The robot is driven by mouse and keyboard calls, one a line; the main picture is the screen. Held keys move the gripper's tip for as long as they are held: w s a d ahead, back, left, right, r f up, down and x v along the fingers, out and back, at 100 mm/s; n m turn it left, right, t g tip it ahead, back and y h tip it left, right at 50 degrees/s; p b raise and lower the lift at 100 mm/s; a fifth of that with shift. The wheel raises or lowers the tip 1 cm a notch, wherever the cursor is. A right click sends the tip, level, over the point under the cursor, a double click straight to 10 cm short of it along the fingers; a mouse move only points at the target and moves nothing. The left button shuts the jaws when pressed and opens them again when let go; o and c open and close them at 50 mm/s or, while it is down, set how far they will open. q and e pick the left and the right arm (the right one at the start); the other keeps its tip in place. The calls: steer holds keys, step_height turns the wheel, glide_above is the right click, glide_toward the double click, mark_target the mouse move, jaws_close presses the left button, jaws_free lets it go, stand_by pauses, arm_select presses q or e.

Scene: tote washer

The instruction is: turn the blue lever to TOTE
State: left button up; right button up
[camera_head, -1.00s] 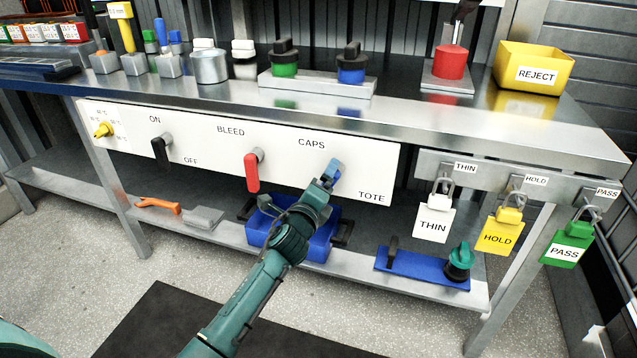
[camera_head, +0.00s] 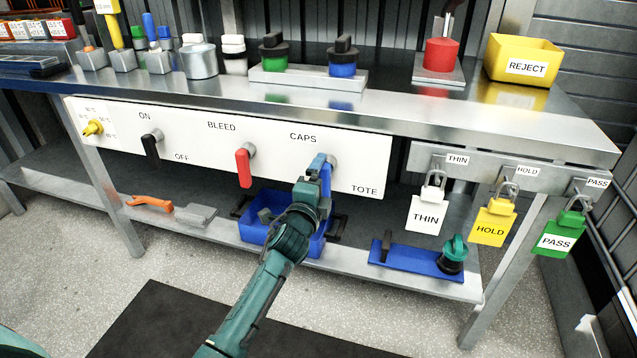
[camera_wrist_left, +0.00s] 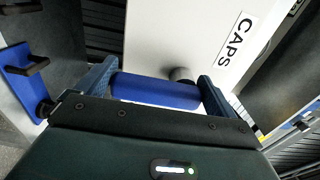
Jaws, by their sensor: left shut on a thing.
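The blue lever (camera_head: 317,164) is on the white panel (camera_head: 360,165), between the CAPS label above and the TOTE label at lower right. My left gripper (camera_head: 318,178) is shut on the lever. In the left wrist view the blue lever (camera_wrist_left: 155,91) lies between the two fingers of my left gripper (camera_wrist_left: 157,88), with the CAPS label beyond. My right gripper is not in view.
A red lever (camera_head: 244,166) and a black lever (camera_head: 151,146) are on the same panel, to the left. A blue bin (camera_head: 262,236) stands on the shelf behind my arm. White, yellow and green padlocks hang at the right, including the THIN padlock (camera_head: 424,215).

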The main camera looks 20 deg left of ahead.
arm_select(q)
steer(key=shift+d+f, duration=0.1)
steer(key=o, duration=1)
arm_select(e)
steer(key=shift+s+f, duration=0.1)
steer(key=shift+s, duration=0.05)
arm_select(q)
steer(key=shift+o, duration=0.2)
steer(key=shift+s, duration=0.25)
steer(key=s+p, duration=0.4)
steer(key=s, duration=0.8)
steer(key=shift+s+a+p, duration=0.3)
steer(key=shift+s+p, duration=0.05)
steer(key=shift+s, duration=0.05)
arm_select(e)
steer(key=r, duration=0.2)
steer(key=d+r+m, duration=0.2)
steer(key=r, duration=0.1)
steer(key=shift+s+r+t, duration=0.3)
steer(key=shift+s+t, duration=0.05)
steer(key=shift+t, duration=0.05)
